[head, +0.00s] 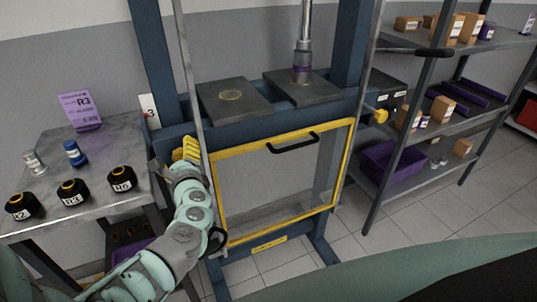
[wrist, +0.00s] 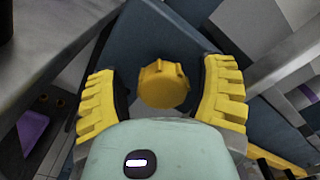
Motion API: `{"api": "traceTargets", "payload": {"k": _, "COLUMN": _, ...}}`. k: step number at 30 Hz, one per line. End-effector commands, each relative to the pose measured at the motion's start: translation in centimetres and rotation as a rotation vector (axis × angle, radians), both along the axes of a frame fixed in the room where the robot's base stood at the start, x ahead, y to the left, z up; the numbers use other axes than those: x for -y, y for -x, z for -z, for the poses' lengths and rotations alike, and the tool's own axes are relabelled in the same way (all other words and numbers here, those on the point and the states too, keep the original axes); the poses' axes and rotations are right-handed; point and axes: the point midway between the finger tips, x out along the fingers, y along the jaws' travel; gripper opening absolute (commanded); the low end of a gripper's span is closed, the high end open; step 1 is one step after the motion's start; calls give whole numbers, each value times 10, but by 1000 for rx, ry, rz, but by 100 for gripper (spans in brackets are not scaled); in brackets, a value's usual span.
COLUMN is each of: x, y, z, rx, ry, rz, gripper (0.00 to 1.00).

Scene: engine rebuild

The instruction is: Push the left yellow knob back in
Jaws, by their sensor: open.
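The left yellow knob (wrist: 163,84) shows in the wrist view on the blue press frame (wrist: 160,30). It sits between the two yellow ribbed fingers of my gripper (wrist: 163,72), with a gap on each side. My gripper is open and empty. In the head view my gripper (head: 187,150) is at the left post of the press, beside the yellow-framed guard door (head: 232,153), and the left knob is hidden behind it. How far the knob sticks out is hard to tell. The right yellow knob (head: 378,116) stands out from the frame's right side.
The guard door has a black handle (head: 293,142). Shelves (head: 450,110) with boxes stand on the right. Tiled floor lies between press and shelves.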

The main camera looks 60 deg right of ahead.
Motion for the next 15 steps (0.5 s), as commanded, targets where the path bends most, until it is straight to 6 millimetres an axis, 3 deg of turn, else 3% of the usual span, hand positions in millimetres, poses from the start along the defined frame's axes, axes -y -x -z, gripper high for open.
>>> {"api": "traceTargets", "payload": {"k": 8, "x": 0, "y": 5, "z": 0, "rx": 2, "ry": 1, "rz": 6, "gripper": 75}}
{"api": "traceTargets", "payload": {"k": 15, "x": -11, "y": 23, "z": 0, "rx": -2, "ry": 0, "rz": 10, "gripper": 75}}
